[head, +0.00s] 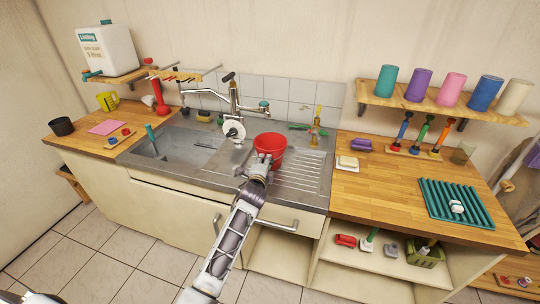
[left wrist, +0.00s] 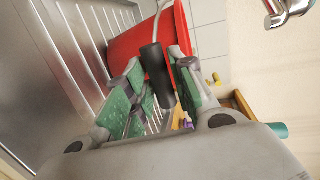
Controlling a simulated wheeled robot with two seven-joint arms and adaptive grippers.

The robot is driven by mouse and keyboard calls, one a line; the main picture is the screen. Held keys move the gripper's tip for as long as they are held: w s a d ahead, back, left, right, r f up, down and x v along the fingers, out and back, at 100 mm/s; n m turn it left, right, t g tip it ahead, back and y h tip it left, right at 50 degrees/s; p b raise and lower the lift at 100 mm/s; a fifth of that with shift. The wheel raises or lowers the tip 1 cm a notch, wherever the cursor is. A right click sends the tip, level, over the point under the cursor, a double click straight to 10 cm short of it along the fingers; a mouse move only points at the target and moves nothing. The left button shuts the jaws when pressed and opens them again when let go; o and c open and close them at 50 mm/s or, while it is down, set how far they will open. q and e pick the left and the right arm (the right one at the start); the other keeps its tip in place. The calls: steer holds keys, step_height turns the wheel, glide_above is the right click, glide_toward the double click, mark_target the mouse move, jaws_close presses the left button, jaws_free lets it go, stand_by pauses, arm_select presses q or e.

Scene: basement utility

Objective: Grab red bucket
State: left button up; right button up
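The red bucket (head: 268,152) stands upright on the ribbed drainboard of the steel sink, right of the basin, in the head view. Its red side, wire bail and dark cylindrical handle grip show in the left wrist view (left wrist: 154,72). My left gripper (head: 260,166) is at the bucket's near side. In the left wrist view its green-padded fingers (left wrist: 158,85) lie on both sides of the dark handle grip, close against it, and look shut on it. The bucket's lower front is partly hidden by the gripper. My right gripper is not in view.
A tap with a white round fitting (head: 234,130) stands left of the bucket. A wooden counter (head: 370,190) with a soap dish and a teal rack lies to the right. A shelf with cups (head: 440,105) hangs above it.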

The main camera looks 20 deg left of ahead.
arm_select(q)
steer(key=shift+w+a+f, duration=0.1)
steer(key=shift+w+f, duration=0.05)
steer(key=shift+w, duration=0.55)
jaws_close()
stand_by(0.3)
